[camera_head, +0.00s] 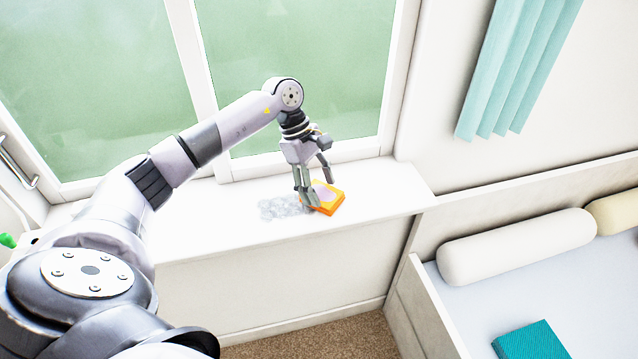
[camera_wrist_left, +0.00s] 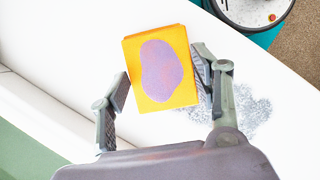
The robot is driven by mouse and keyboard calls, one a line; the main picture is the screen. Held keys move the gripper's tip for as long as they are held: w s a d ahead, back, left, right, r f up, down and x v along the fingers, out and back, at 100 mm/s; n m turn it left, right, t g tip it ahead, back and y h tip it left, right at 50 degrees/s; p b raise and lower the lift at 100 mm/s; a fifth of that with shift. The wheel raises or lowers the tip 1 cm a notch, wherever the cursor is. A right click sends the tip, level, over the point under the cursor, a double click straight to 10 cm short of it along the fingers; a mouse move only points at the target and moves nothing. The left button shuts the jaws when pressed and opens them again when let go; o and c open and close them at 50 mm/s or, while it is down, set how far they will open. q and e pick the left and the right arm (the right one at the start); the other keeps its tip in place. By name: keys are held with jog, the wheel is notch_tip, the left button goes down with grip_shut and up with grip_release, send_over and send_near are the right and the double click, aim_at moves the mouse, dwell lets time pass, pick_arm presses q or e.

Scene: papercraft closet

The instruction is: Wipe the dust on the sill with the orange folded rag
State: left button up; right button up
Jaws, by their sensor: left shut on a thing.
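The orange folded rag (camera_head: 330,204) has a pale purple patch on its top face. It is at the white sill (camera_head: 385,196), just right of a patch of grey dust (camera_head: 283,207). My left gripper (camera_head: 315,193) is shut on the rag from above. In the left wrist view the rag (camera_wrist_left: 160,68) sits between the two fingers of my left gripper (camera_wrist_left: 165,90), with the dust (camera_wrist_left: 245,108) beside the right finger. Whether the rag touches the sill is hard to tell. My right gripper is not in view.
The window (camera_head: 300,70) stands behind the sill. To the right are a bed with a cream bolster (camera_head: 517,246), a teal book-like item (camera_head: 530,343) and a teal curtain (camera_head: 515,65). A green-tipped thing (camera_head: 7,240) is at the far left. The sill's right end is clear.

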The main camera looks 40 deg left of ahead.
pick_arm(q)
jog(key=c, duration=0.3)
jog(key=shift+c, duration=0.2)
